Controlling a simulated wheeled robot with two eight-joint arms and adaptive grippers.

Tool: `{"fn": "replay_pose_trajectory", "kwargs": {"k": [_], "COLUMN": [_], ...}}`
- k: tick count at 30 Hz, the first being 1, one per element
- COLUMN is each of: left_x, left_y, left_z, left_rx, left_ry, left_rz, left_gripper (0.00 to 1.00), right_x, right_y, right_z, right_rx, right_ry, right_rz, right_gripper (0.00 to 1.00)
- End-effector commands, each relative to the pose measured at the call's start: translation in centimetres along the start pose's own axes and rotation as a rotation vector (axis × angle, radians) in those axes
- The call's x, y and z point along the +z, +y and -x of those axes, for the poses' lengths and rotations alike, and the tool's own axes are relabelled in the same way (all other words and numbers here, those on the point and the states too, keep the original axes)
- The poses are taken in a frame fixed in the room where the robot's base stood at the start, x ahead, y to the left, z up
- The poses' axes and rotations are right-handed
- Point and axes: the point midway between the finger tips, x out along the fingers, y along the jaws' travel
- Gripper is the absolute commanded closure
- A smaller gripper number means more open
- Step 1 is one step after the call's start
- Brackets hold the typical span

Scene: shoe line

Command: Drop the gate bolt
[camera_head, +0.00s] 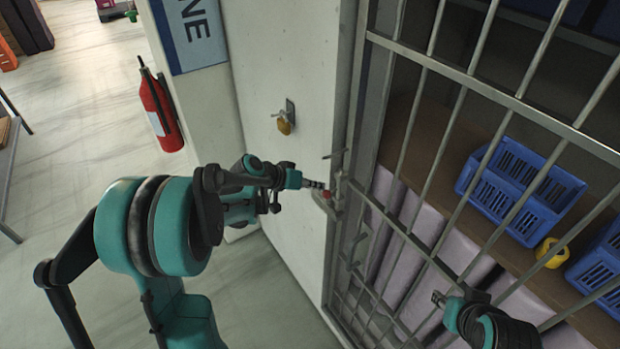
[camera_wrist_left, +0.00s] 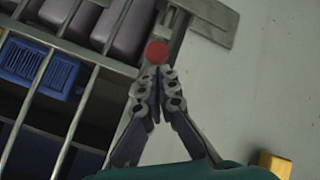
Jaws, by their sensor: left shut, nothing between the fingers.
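The barred gate (camera_head: 440,70) stands at the right, beside the pale wall edge. The bolt hardware (camera_head: 340,180) sits at the gate's edge, with a small red knob (camera_head: 327,193). My left gripper (camera_head: 318,185) is at the knob, its fingers together and holding nothing. In the left wrist view, the red round knob (camera_wrist_left: 157,52) is just beyond the closed fingertips (camera_wrist_left: 160,72); I cannot tell whether they touch. Grey bolt metalwork (camera_wrist_left: 205,14) shows above it. My right gripper (camera_head: 440,298) is in front of the lower bars; its finger state is unclear.
A brass padlock (camera_head: 284,126) hangs on the pale wall (camera_head: 270,60). Behind the bars are blue crates (camera_head: 520,190), a yellow item (camera_head: 552,253) and mauve blocks (camera_head: 428,222). A red fire extinguisher (camera_head: 160,110) is at the left. Floor (camera_head: 95,85) is open there.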

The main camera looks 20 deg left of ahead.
Motion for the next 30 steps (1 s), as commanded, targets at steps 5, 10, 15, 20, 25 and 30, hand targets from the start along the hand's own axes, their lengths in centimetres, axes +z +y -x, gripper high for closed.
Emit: {"fn": "replay_pose_trajectory", "kwargs": {"k": [5, 10, 15, 20, 25, 30], "left_x": [0.3, 0.3, 0.7, 1.7, 1.7, 1.7], "left_y": [0.0, 0.0, -0.2, -0.6, -0.6, -0.5], "left_z": [-0.4, -0.3, -0.7, -1.7, -1.7, -1.7], "left_rx": [0.0, 0.0, 0.0, 0.0, -0.001, -0.001], "left_ry": [0.0, 0.0, 0.0, -0.001, -0.003, -0.003], "left_rz": [0.0, 0.0, 0.0, -0.001, -0.002, -0.002], "left_gripper": [1.0, 1.0, 1.0, 1.0, 1.0, 1.0], "right_x": [0.0, 0.0, 0.3, 1.2, 1.2, 1.1], "right_y": [0.0, 0.0, 0.0, 0.0, 0.0, 0.0], "right_z": [0.0, 0.0, -0.4, -1.7, -1.7, -1.6], "right_rx": [0.0, 0.0, 0.0, 0.0, 0.0, 0.0], "right_ry": [0.0, 0.0, 0.0, 0.0, 0.0, 0.0], "right_rz": [0.0, 0.0, 0.0, 0.0, 0.0, 0.0], "right_gripper": [0.64, 0.64, 0.64, 0.64, 0.64, 0.64]}}
